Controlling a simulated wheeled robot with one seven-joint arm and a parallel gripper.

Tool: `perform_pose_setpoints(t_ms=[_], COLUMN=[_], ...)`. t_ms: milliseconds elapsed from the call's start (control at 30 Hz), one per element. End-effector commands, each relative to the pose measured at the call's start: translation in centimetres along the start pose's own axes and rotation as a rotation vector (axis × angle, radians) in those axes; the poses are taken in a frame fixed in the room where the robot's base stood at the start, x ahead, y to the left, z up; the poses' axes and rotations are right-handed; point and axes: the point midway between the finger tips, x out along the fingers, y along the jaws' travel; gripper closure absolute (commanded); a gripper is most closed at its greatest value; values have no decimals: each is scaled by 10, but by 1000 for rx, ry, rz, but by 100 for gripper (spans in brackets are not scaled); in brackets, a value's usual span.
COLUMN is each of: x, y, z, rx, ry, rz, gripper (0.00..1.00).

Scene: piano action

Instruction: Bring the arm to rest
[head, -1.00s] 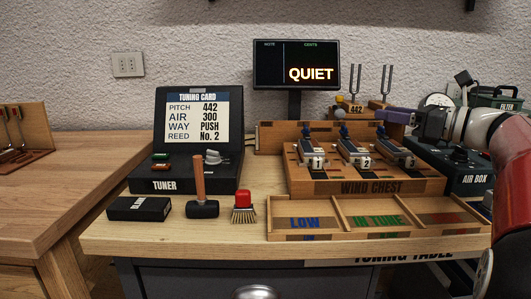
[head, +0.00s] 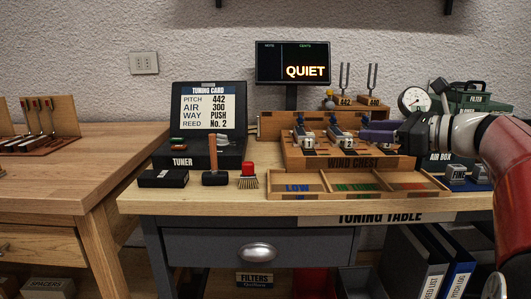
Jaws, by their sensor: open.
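My gripper (head: 368,131) is at the right in the head view, with purple fingers pointing left. It is open and nothing shows between the fingers. It appears in front of the right end of the wind chest (head: 352,162) and partly hides the third reed block there. I cannot tell its height above the chest. My red and white arm comes in from the right edge.
The tuning table (head: 225,205) carries a tuner case (head: 200,155), a black box (head: 163,179), a hammer (head: 214,179), a brush (head: 248,180) and a three-part tray (head: 320,195). The display (head: 292,62) reads QUIET. A gauge (head: 412,100) and air box stand behind my arm.

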Motion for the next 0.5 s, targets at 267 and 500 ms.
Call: perform_pose_setpoints(t_ms=[267, 500], x=[15, 2], y=[76, 185], z=[-38, -112], rx=[-313, -896], ry=[222, 507], rz=[96, 364], gripper=[59, 59])
